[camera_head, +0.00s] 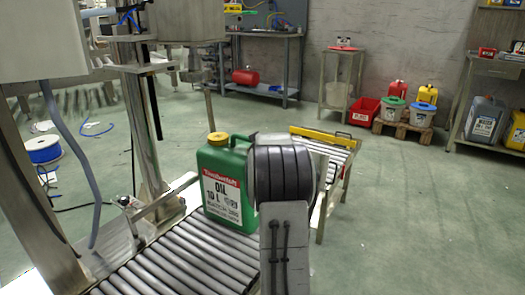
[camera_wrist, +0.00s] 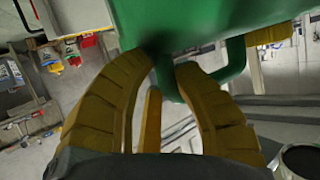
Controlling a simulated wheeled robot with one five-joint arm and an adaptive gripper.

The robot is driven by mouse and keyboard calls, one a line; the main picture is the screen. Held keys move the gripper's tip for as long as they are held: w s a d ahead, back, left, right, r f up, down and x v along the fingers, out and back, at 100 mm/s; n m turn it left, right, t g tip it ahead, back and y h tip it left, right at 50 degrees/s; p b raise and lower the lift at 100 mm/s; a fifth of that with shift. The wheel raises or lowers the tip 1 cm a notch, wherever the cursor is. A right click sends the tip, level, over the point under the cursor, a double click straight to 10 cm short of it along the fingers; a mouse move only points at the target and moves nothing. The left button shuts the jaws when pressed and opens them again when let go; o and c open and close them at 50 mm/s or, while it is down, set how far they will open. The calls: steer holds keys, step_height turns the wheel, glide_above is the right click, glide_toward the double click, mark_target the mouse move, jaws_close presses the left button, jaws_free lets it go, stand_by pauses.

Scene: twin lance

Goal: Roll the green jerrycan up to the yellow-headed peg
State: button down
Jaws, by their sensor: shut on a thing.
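The green jerrycan (camera_head: 228,185) stands upright on the roller conveyor (camera_head: 178,262). It has a yellow cap (camera_head: 218,138) and a white and red oil label facing the head camera. In the wrist view the jerrycan (camera_wrist: 210,20) fills the top, with its green handle (camera_wrist: 236,62) hanging by the fingers. My gripper (camera_wrist: 163,68) has yellow ribbed fingers, shut on the jerrycan near the handle. In the head view my dark wrist hides the fingers and the can's right side. I cannot make out a yellow-headed peg in either view.
A metal post (camera_head: 147,130) rises beside the conveyor on the left. Another roller section with a yellow bar (camera_head: 318,138) stands beyond my wrist. A red bin (camera_head: 364,111) and several cans are near the back wall. The floor at right is clear.

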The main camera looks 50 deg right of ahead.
steer(key=shift+d+f+g+p, duration=0.15)
steer(key=shift+d+f+p, duration=0.1)
steer(key=shift+d, duration=0.3)
steer(key=shift+d+f+g+p, duration=0.15)
steer(key=shift+d+f, duration=0.1)
steer(key=shift+d, duration=0.25)
stand_by(0.9)
steer(key=c, duration=1.3)
jaws_free()
steer(key=o, duration=0.7)
steer(key=shift+w+r, duration=0.15)
steer(key=shift+r, duration=0.2)
steer(key=o, duration=0.6)
steer(key=v, duration=1.2)
steer(key=shift+f, duration=0.1)
